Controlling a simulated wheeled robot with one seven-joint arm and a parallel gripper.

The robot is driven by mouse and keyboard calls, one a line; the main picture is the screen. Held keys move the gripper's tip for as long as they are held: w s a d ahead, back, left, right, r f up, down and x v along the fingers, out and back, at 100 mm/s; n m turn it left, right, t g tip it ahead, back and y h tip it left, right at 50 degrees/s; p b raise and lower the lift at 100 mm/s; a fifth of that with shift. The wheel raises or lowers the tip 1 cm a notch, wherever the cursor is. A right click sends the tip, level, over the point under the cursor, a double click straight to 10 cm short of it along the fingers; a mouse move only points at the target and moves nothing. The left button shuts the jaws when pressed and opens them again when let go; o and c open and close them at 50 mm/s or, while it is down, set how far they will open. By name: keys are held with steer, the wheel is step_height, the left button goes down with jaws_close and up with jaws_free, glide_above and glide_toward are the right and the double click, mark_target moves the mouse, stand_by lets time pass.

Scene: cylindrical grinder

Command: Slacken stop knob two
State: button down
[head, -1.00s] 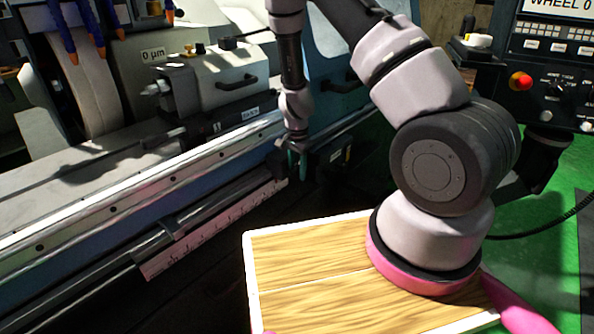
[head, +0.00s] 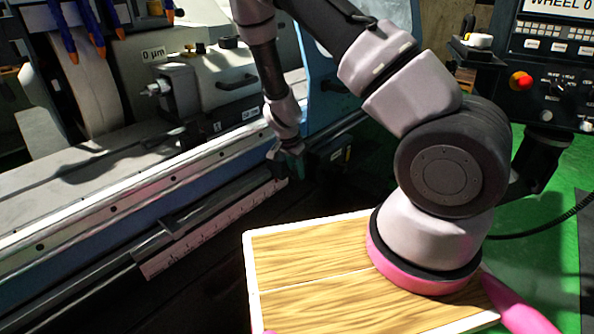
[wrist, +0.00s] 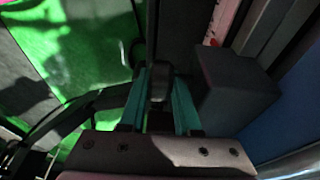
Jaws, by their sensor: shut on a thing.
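My gripper (head: 292,164) is low at the front of the grinder, by the right end of the scale strip. In the wrist view its two teal fingers (wrist: 158,100) are closed on the sides of a small dark knob (wrist: 158,84). No number on the knob can be read, so I cannot tell from a marking that it is stop knob two. In the head view the knob is hidden by my fingers and shadow.
A dark block (wrist: 232,92) stands close right of my fingers in the wrist view. The white scale strip (head: 212,228) runs along the machine front. A wood-topped board (head: 315,260) lies nearer me. The control panel (head: 555,75) is at the right.

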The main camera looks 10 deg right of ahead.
stand_by(0.3)
steer(key=c, duration=0.9)
jaws_free()
steer(key=shift+r, duration=0.1)
steer(key=v, duration=1)
steer(key=shift+s+a+r, duration=0.15)
steer(key=shift+a+r, duration=0.05)
steer(key=shift+r, duration=0.1)
